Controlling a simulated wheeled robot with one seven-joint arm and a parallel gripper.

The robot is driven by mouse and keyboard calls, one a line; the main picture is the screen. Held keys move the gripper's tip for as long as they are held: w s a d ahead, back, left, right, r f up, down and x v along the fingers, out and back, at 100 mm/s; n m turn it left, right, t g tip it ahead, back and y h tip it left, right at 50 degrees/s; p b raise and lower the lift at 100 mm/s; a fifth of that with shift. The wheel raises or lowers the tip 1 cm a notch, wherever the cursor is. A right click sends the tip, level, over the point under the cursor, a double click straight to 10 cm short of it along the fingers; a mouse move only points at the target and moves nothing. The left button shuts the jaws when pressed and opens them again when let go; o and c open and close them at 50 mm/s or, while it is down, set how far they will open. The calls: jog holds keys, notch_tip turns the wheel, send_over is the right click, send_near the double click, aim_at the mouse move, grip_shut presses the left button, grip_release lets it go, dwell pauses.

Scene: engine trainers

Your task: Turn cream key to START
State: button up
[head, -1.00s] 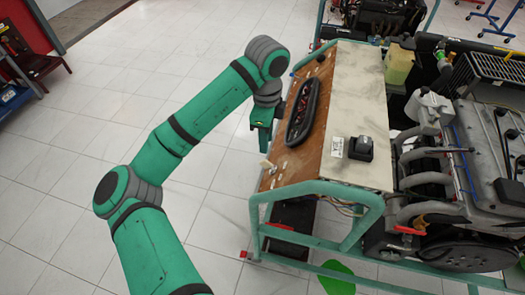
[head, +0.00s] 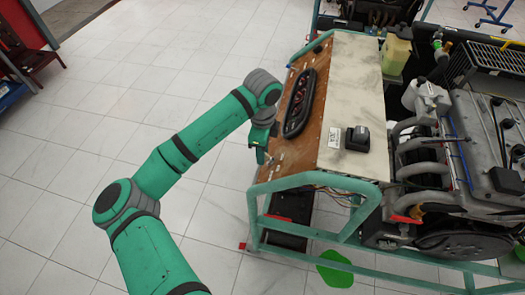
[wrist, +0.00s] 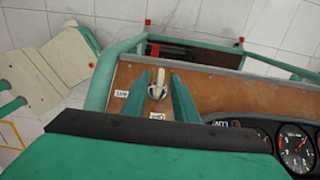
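The cream key (wrist: 158,84) stands in a round metal switch on the brown dash panel (wrist: 218,97) of the engine trainer. In the wrist view it shows between the two teal fingers of my gripper (wrist: 162,84). The fingers are apart, one on each side, with a visible gap to the key; whether they reach its depth is hard to tell. In the head view my gripper (head: 260,155) is at the near left edge of the panel, beside the key (head: 269,159), which is partly hidden there. The key's START mark is not readable.
A black gauge cluster (head: 299,102) is further along the panel, with dials (wrist: 295,143) close to my gripper in the wrist view. A teal tube frame (head: 315,188) borders the panel's near end. A black box (head: 358,138) sits on the cream top.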

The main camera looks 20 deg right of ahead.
jog(key=shift+d, duration=0.1)
grip_shut()
jog(key=shift+s, duration=0.1)
jog(key=shift+s+m+t+h, duration=0.15)
jog(key=shift+m+t+h, duration=0.4)
jog(key=shift+m, duration=0.25)
jog(key=m+t+h, duration=0.2)
jog(key=m, duration=0.1)
jog(key=shift+s+a+h, duration=0.2)
jog(key=shift+a+h, duration=0.05)
jog(key=shift+a, duration=0.05)
jog(key=shift+a+f+m+t+h, duration=0.15)
jog(key=shift+m+t+h, duration=0.25)
jog(key=shift+m+h, duration=0.2)
jog(key=shift+a+m+t+h, duration=0.1)
jog(key=shift+m+t+h, duration=0.25)
jog(key=shift+m+h, duration=0.25)
jog(key=shift+a+f+m+t+h, duration=0.1)
jog(key=shift+m+t+h, duration=0.05)
jog(key=shift+m+h, duration=0.6)
jog(key=shift+f+m+t+h, duration=0.1)
jog(key=shift+m+t+h, duration=0.05)
jog(key=shift+m+h, duration=0.55)
jog(key=shift+s+f+m, duration=0.1)
jog(key=shift+m, duration=0.15)
